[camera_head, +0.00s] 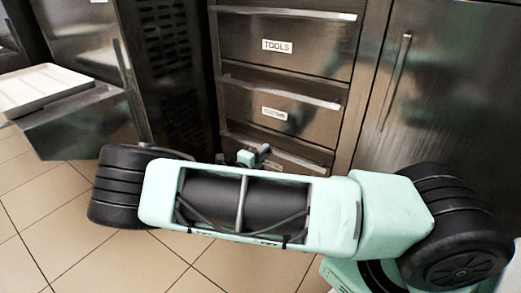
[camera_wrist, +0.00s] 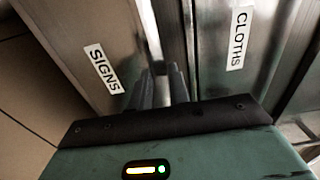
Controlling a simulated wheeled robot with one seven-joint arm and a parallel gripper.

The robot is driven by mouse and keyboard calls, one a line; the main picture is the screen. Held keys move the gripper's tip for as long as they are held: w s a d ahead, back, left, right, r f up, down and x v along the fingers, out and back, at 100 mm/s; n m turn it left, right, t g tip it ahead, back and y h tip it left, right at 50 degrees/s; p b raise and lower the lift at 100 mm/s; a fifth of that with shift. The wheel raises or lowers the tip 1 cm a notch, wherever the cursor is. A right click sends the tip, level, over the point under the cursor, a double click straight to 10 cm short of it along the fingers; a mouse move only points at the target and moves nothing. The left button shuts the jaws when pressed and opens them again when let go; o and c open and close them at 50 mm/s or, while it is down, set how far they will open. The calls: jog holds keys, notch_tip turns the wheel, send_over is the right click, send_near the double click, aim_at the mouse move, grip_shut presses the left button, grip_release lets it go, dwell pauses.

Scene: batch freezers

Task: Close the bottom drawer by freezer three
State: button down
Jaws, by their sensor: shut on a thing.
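The bottom drawer, labelled SIGNS (camera_wrist: 80,45), fills the left of the wrist view; its bright handle edge (camera_wrist: 150,32) runs along its side facing the CLOTHS drawer (camera_wrist: 215,80). My gripper (camera_wrist: 163,85) has its fingers close together at that handle edge, shut on it. In the head view the bottom drawer (camera_head: 300,162) is the lowest of the stack, and my arm hides most of its front. My gripper (camera_head: 256,155) shows small in front of it. I cannot tell exactly how far the drawer stands out.
The TOOLS drawer (camera_head: 305,45) and middle drawer (camera_head: 300,115) look shut. A tall metal door (camera_head: 440,100) stands at the right. At the left is a vented dark panel (camera_head: 170,70) and a white tray (camera_head: 40,88) on a ledge. Tiled floor (camera_head: 50,205) is clear at the lower left.

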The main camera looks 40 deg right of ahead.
jog(key=shift+w+d+r+p, duration=0.2)
jog(key=shift+w+d+p, duration=0.15)
jog(key=shift+p, duration=0.35)
jog(key=c, duration=1.3)
grip_release()
jog(key=shift+s+d+f, duration=0.1)
jog(key=shift+s+f, duration=0.05)
jog(key=shift+p+v, duration=3.2)
jog(key=shift+v, duration=5.55)
